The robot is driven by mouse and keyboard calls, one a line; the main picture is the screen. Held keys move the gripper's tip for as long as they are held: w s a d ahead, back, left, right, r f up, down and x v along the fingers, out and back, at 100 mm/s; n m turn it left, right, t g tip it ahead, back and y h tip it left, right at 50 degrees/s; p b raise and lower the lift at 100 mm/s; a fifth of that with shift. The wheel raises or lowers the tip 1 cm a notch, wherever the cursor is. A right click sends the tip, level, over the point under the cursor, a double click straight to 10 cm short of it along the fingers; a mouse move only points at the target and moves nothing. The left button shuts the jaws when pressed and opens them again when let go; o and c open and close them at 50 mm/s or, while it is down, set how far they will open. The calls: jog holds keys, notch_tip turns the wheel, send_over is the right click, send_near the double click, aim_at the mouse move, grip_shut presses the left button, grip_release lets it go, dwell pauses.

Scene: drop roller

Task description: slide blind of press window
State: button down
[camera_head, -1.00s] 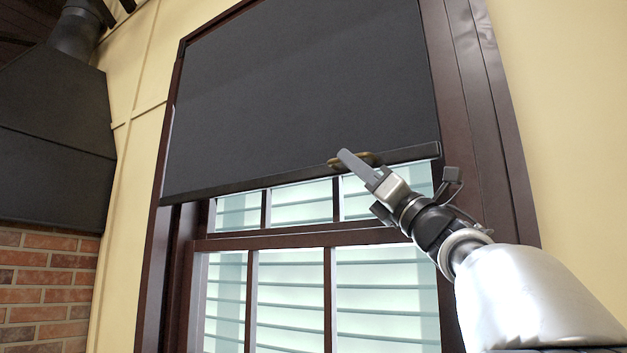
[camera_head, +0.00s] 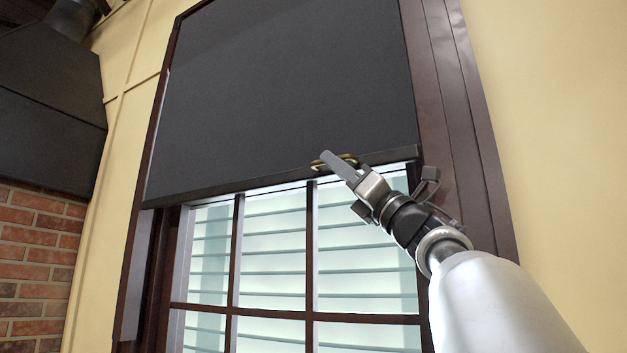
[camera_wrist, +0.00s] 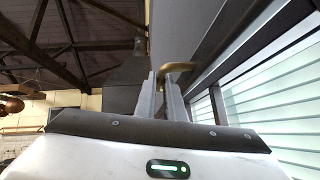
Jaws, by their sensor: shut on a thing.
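A dark grey roller blind (camera_head: 285,90) covers the upper part of a brown-framed window (camera_head: 312,235). Its dark bottom bar (camera_head: 225,190) runs across the window, with glass panes showing below it. A small brass handle (camera_head: 318,165) is on the bar, right of its middle. My gripper (camera_head: 330,160) is at the handle, reaching up from the lower right. In the wrist view the brass handle (camera_wrist: 176,67) passes at the tips of my two fingers (camera_wrist: 163,80), which are shut on it. The fingers hide part of the handle.
The brown right side of the window frame (camera_head: 450,110) stands close behind my wrist. A dark hood (camera_head: 50,110) over a brick wall (camera_head: 38,255) is at the left. Space in front of the panes is clear.

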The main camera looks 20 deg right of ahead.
jog(key=shift+f+b, duration=1.1)
jog(key=shift+f, duration=0.5)
jog(key=c, duration=1.8)
grip_release()
jog(key=shift+c, duration=0.2)
jog(key=b+v, duration=0.3)
jog(key=v, duration=1.4)
jog(key=shift+s+f, duration=0.1)
